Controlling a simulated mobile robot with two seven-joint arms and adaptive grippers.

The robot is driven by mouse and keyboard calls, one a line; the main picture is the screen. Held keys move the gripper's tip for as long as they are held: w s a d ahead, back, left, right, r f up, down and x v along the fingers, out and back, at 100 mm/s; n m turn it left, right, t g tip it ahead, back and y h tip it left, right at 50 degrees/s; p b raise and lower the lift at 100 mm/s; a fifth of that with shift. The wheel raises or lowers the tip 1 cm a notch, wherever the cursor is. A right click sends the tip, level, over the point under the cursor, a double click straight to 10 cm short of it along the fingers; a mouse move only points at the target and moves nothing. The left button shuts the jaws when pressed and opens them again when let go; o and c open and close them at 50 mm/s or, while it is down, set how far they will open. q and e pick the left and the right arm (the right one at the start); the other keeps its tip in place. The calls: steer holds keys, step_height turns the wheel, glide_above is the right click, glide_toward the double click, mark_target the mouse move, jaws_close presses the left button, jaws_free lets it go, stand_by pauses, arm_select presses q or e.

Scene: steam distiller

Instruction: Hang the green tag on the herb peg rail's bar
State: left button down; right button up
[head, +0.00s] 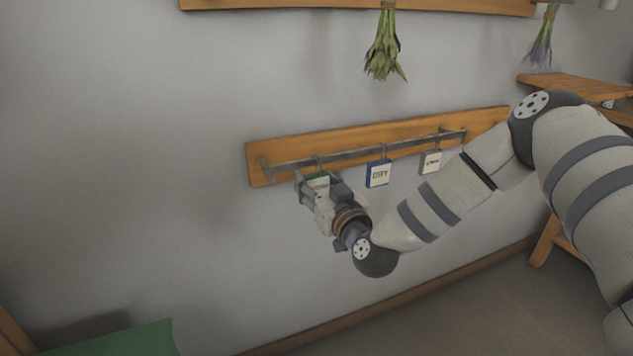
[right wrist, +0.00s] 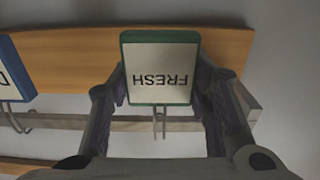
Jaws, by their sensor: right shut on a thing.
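The green tag (right wrist: 160,68) has a white face reading FRESH, upside down in the right wrist view. My right gripper (right wrist: 160,85) is shut on it, one finger at each side. In the head view my right gripper (head: 317,185) is at the left part of the rail, mostly covering the green tag (head: 318,182). The tag's wire hook (right wrist: 160,124) overlaps the grey bar (right wrist: 90,123); I cannot tell for sure if it loops over it. The herb peg rail's bar (head: 345,155) runs along a wooden board (head: 400,133). My left gripper is out of view.
A blue tag (head: 378,174) hangs on the bar right of my gripper, and a whitish tag (head: 431,163) hangs further right. A green herb bunch (head: 384,50) hangs above. The wall left of the rail is bare.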

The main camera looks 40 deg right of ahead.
steer(key=shift+f, duration=0.1)
steer(key=o, duration=1)
steer(key=o, duration=0.5)
steer(key=shift+p+v, duration=0.8)
steer(key=shift+v, duration=0.55)
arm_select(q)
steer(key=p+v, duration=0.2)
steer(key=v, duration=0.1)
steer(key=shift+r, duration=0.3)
arm_select(e)
steer(key=v, duration=0.5)
steer(key=shift+s, duration=0.15)
